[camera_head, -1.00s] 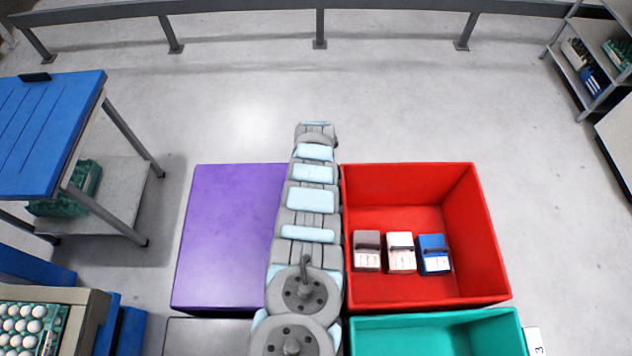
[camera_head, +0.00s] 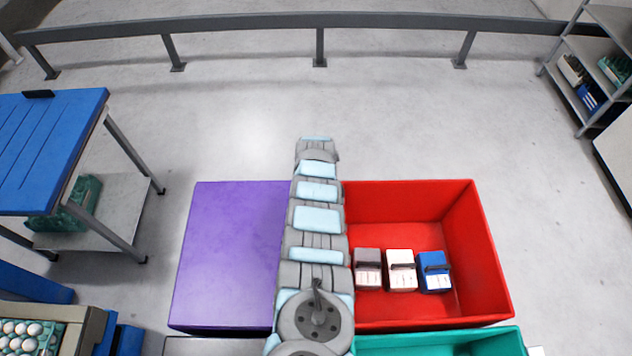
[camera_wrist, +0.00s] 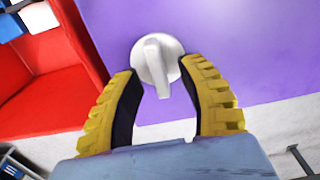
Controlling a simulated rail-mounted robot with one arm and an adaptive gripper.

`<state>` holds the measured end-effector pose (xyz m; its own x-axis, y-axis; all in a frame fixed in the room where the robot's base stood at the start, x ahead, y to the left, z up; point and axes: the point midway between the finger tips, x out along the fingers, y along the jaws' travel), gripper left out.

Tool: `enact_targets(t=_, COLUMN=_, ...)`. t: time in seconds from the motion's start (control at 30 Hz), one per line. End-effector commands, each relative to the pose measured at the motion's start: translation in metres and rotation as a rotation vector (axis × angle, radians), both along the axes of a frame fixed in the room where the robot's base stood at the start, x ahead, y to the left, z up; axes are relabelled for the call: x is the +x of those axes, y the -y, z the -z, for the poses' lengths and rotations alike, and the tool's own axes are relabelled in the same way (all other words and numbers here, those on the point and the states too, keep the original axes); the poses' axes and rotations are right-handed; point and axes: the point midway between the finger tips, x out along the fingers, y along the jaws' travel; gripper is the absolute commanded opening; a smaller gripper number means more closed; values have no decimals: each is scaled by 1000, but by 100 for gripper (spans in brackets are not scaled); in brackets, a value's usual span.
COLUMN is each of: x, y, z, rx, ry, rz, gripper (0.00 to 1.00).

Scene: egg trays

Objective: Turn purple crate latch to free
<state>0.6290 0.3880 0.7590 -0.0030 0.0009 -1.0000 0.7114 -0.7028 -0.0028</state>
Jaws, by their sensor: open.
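The purple crate (camera_head: 228,250) is closed on top and stands left of my arm in the head view. In the wrist view its purple face (camera_wrist: 215,45) fills the upper right. On that face is a white round latch (camera_wrist: 158,62) with a raised bar handle that points downward in the picture. My gripper (camera_wrist: 165,70) is open, with its two yellow fingers on either side of the latch's lower part. Nothing is held. I cannot tell whether the fingers touch the latch. My gripper is hidden in the head view.
An open red crate (camera_head: 480,250) holding small grey, white and blue boxes adjoins on the right. A teal crate (camera_head: 440,343) is nearer. A blue-topped table (camera_head: 45,150) stands left. The floor beyond the crates is clear up to a grey rail (camera_head: 320,22).

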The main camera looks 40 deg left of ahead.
Motion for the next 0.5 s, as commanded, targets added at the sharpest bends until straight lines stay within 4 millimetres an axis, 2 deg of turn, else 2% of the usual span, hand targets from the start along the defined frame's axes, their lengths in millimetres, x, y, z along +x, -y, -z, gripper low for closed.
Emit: enact_targets(t=0.5, x=2, y=1, z=-39, rx=1, ry=3, rz=3, gripper=40)
